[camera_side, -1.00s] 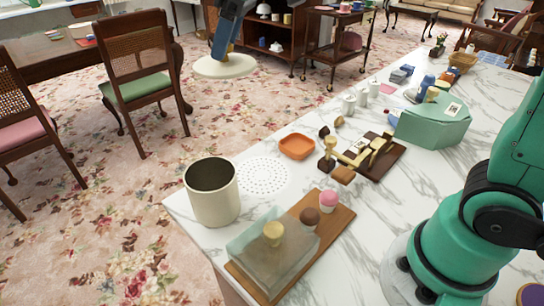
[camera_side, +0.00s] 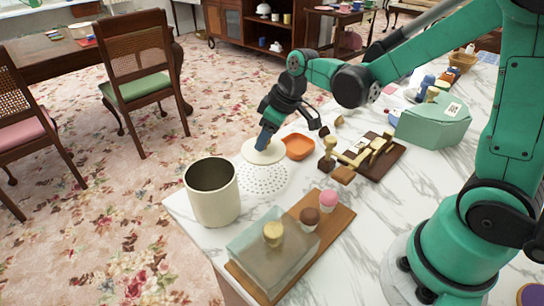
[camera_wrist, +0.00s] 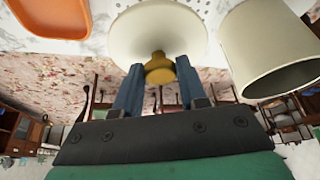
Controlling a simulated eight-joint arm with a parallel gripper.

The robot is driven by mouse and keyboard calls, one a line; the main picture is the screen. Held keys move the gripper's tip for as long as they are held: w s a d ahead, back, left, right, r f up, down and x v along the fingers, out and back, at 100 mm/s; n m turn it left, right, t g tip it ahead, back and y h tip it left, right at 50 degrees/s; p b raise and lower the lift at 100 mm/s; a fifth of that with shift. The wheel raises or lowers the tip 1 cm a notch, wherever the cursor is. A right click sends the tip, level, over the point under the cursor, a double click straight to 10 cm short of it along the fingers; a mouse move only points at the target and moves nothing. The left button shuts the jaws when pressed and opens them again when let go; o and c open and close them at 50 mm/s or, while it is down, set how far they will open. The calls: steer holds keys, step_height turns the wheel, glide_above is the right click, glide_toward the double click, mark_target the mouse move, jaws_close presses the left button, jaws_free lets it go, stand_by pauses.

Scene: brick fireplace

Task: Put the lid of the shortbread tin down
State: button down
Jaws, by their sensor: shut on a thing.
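The lid (camera_side: 252,155) is a cream disc with a brass knob; the wrist view shows the disc (camera_wrist: 150,32) and knob (camera_wrist: 160,70). My gripper (camera_side: 263,143) is shut on the knob, with one blue finger on each side of it in the wrist view (camera_wrist: 160,80). The lid looks close to level, at the far edge of a white perforated round mat (camera_side: 264,182). I cannot tell whether it touches the counter. The shortbread tin (camera_side: 221,202) is a cream cylinder, upright and open, left of the mat; it also shows in the wrist view (camera_wrist: 262,45).
An orange dish (camera_side: 298,147) stands close right of the lid. A wooden board (camera_side: 338,220) with a glass cover (camera_side: 272,250) and small cakes lies in front. A dark board (camera_side: 385,158) with brass pieces and a green box (camera_side: 433,125) stand further right. The counter edge is near the tin.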

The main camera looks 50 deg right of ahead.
steer(key=shift+f, duration=2.55)
steer(key=shift+f, duration=0.15)
steer(key=shift+c, duration=2.4)
jaws_free()
steer(key=v, duration=1.2)
steer(key=m+t+h, duration=0.1)
steer(key=m+t, duration=0.1)
steer(key=m, duration=0.1)
glide_toward(270, 150)
steer(key=s+a+r, duration=0.1)
steer(key=s, duration=0.2)
steer(key=shift+s+a+r+m+t+h, duration=0.1)
steer(key=shift+s+a+m+t+h, duration=0.35)
steer(key=shift+m, duration=0.25)
steer(key=shift+d, duration=0.1)
